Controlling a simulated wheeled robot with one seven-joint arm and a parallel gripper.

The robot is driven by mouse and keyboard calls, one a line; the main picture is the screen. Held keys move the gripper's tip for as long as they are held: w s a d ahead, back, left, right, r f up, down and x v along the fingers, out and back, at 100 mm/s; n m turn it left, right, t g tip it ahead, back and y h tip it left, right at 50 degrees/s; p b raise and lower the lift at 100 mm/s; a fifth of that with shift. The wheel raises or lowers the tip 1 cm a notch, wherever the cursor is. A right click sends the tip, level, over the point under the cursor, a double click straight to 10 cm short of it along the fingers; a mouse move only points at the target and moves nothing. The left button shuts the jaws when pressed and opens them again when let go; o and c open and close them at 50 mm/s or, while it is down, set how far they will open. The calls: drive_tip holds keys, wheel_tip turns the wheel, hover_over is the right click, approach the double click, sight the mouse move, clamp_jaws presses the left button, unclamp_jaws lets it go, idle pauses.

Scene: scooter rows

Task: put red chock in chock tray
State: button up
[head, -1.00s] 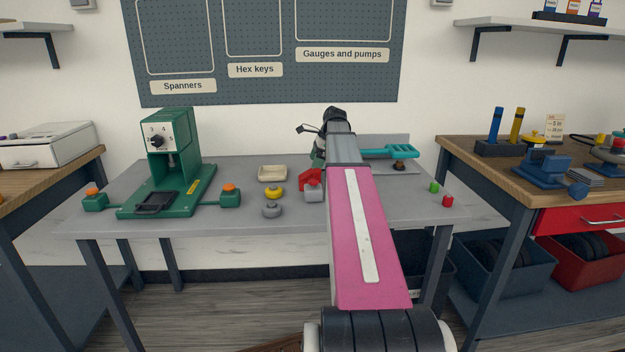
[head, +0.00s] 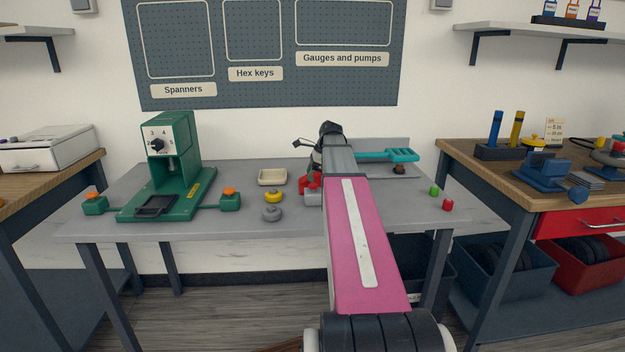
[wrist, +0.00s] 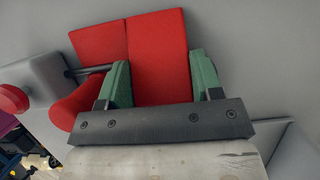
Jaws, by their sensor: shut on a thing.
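My gripper (wrist: 161,84) has its two green fingers shut on the red chock (wrist: 160,50), which fills the space between them in the wrist view. In the head view a red part of the chock (head: 306,184) shows just left of my pink arm. The arm hides most of the gripper there. I cannot tell whether the chock touches the table.
A yellow ring-shaped piece (head: 273,196) and a grey knob-like piece (head: 272,213) stand in front of the tray. A green machine (head: 172,165) stands at left. A teal tool (head: 388,155) and small green (head: 434,190) and red (head: 447,205) pieces are at right.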

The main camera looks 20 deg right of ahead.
wheel_tip(320, 180, up, 10)
idle(0.6)
drive_tip(key=shift+a, duration=0.15)
